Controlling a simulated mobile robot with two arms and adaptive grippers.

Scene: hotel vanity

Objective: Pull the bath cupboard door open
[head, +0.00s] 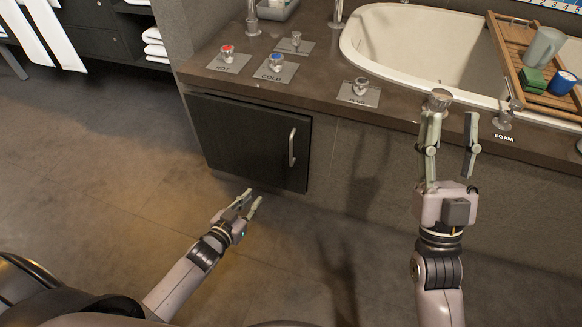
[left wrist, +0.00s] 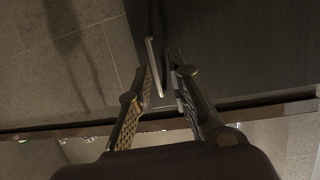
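The dark bath cupboard door (head: 240,135) is under the counter at the left and looks shut. Its upright metal handle (head: 292,147) is near the door's right edge. My left gripper (head: 253,195) is open and empty, below and left of the handle in the head view, apart from it. In the left wrist view, the handle (left wrist: 154,66) shows in line with the gap between the open fingers (left wrist: 160,80), beside the dark door (left wrist: 235,50). My right gripper (head: 452,115) is open and empty in front of the counter edge at the right.
The counter (head: 310,90) carries a hot knob (head: 227,52), a cold knob (head: 276,61) and a plug knob (head: 361,86). Another knob (head: 438,99) is by my right fingertips. A bathtub (head: 420,50) holds a wooden tray (head: 512,42). The floor (head: 100,140) left of the cupboard is clear.

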